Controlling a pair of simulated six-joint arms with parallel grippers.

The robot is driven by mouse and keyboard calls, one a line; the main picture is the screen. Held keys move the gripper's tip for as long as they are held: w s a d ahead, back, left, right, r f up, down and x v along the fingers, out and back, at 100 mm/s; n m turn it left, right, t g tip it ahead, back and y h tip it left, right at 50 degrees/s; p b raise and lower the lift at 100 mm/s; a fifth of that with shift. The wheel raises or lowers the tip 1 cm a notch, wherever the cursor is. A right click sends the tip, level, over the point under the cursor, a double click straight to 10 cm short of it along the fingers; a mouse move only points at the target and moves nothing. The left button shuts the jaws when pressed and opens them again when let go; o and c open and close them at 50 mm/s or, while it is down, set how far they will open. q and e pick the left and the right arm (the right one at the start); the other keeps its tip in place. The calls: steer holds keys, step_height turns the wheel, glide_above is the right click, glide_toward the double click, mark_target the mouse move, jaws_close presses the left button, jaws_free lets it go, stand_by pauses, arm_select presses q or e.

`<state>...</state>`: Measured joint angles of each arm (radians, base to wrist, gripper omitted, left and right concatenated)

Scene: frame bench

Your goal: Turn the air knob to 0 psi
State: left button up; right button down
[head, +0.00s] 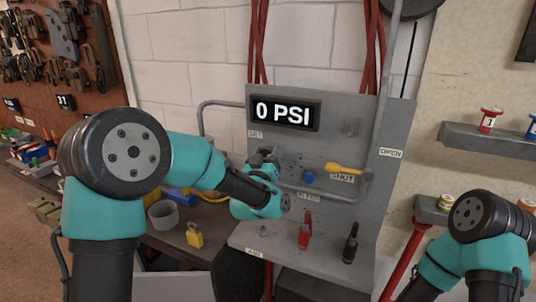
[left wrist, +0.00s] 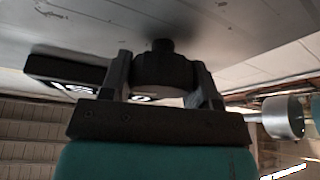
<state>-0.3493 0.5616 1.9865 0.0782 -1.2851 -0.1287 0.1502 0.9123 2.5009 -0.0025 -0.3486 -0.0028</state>
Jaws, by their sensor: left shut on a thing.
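The display (head: 284,113) on the grey panel (head: 330,135) reads 0 PSI. My left gripper (head: 266,154) is at the panel just below the display, near the SET label. In the left wrist view its two fingers (left wrist: 165,82) are shut on the black air knob (left wrist: 163,70), one on each side. The knob's short stem meets the panel. In the head view the knob is mostly hidden by the gripper. Part of the display (left wrist: 70,72) shows upside down behind the left finger in the wrist view. My right gripper is out of view; only its arm shows at the lower right.
A yellow valve handle (head: 343,168) by the SHUT label and a blue button (head: 308,177) sit right of the gripper. Red (head: 304,234) and black (head: 350,246) fittings stand on the lower ledge. A yellow padlock (head: 194,236) and a grey cup (head: 163,216) are on the left bench.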

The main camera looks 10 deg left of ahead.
arm_select(q)
steer(key=n+y, duration=0.2)
steer(key=n, duration=0.2)
steer(key=n+g+y, duration=0.1)
steer(key=n+y, duration=0.1)
steer(key=n, duration=0.2)
steer(key=shift+a+n, duration=0.1)
steer(key=shift+n, duration=0.3)
steer(key=n+g, duration=0.1)
steer(key=n, duration=0.2)
steer(key=n+g+y, duration=0.1)
steer(key=n, duration=0.2)
steer(key=shift+f+y, duration=0.15)
steer(key=shift+y, duration=0.15)
steer(key=o, duration=0.9)
steer(key=s, duration=0.5)
steer(key=s+d+f, duration=0.1)
steer(key=s, duration=0.5)
steer(key=s+d, duration=0.1)
steer(key=s, duration=0.5)
steer(key=shift+s+f, duration=0.1)
steer(key=shift+f, duration=0.2)
steer(key=shift+f, duration=0.1)
